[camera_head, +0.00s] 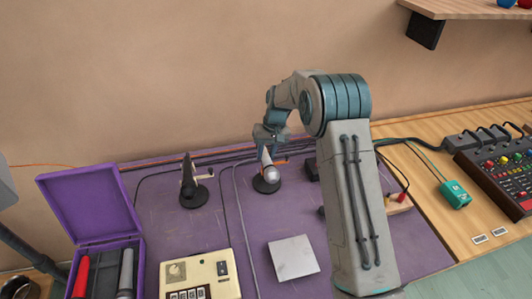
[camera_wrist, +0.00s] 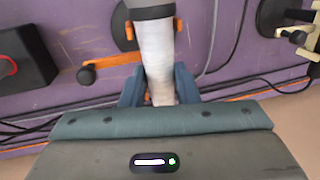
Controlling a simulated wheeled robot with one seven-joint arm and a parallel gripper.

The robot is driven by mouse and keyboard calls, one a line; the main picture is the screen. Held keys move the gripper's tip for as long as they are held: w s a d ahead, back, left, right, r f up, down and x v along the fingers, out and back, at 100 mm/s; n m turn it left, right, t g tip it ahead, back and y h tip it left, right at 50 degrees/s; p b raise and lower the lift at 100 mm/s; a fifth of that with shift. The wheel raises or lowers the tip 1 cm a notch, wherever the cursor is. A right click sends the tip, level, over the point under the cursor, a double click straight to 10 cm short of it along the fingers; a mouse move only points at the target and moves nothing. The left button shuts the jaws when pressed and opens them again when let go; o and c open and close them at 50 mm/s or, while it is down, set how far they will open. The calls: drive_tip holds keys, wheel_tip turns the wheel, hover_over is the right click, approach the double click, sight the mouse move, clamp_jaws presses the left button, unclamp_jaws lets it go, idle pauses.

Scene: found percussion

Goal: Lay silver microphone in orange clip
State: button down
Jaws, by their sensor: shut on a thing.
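My gripper (camera_head: 268,136) is shut on the silver microphone (camera_head: 271,174), above the stand at the back of the purple table. In the wrist view, the microphone's pale shaft (camera_wrist: 157,60) lies between my gripper's fingers (camera_wrist: 158,88), and its darker grey end points away from my palm. The orange clip (camera_wrist: 178,24) shows at both sides of the shaft near that grey end. An orange lever with a black knob (camera_wrist: 86,75) sticks out beside it. The clip's round black base (camera_head: 266,187) stands on the table. The microphone hides the clip's middle, so I cannot tell whether it is seated.
Another black stand (camera_head: 193,195) with a dark, cream-levered clip is to the left. A black box (camera_head: 312,169) stands close right. An open purple case (camera_head: 140,268), a cream device (camera_head: 200,275) and a pale square plate (camera_head: 293,257) are nearer. Cables run along the back.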

drive_tip(key=c, duration=1)
unclamp_jaws()
drive_tip(key=shift+c, duration=0.2)
drive_tip(key=s+b+v, duration=0.1)
drive_tip(key=b+v, duration=0.1)
drive_tip(key=v, duration=1.1)
drive_tip(key=shift+w+r, duration=0.4)
drive_tip(key=shift+w, duration=0.1)
